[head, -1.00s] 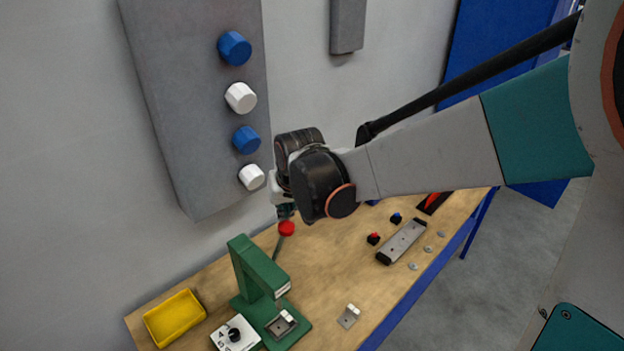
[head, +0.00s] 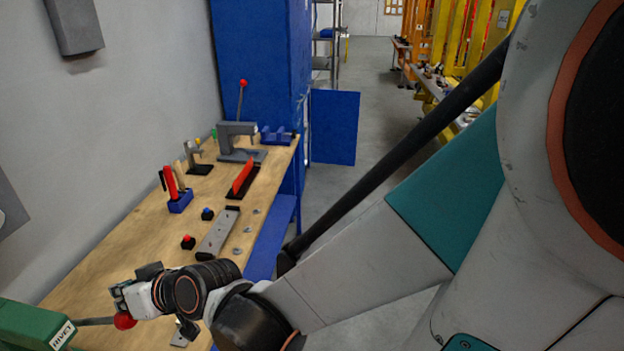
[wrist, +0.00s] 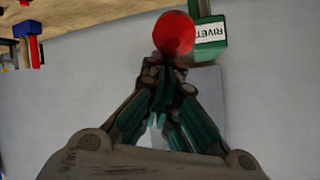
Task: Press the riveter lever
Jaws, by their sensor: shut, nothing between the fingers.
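The riveter (head: 30,328) is a green body with a RIVET label at the lower left of the head view. Its lever (head: 95,321) sticks out to the right and ends in a red ball knob (head: 124,320). My gripper (head: 116,297) is just above the knob, shut and empty. In the wrist view the shut fingertips of my gripper (wrist: 166,68) are right at the red knob (wrist: 173,33), seeming to touch it. The riveter's green head (wrist: 208,40) shows behind the knob there. The riveter's base is out of view.
The wooden bench (head: 110,253) runs back along the wall. On it are a metal bar (head: 217,233), red and blue buttons (head: 188,242), a blue tool holder (head: 179,201) and a grey press (head: 240,145). A blue cabinet (head: 258,60) stands behind.

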